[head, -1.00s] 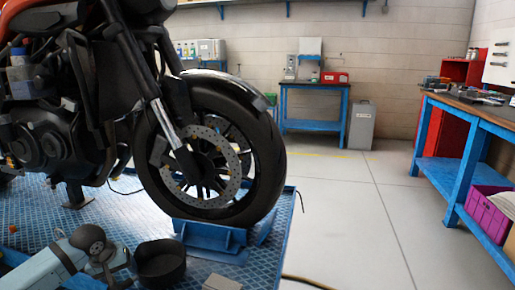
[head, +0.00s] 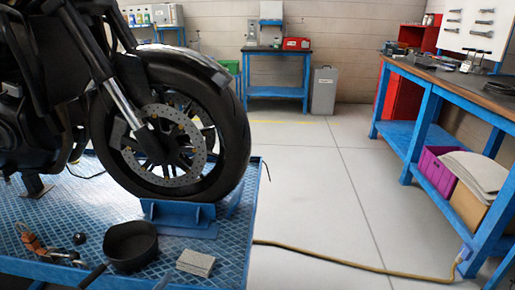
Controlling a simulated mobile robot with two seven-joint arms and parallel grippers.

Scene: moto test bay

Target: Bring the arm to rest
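My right arm and gripper are not in view.
A motorcycle's front wheel (head: 180,140) stands in a blue chock (head: 178,214) on the blue lift platform (head: 100,205). Small parts (head: 78,238) and a grey pad (head: 195,262) lie there. A blue workbench (head: 425,120) stands right; a hose (head: 350,262) crosses the otherwise open floor.

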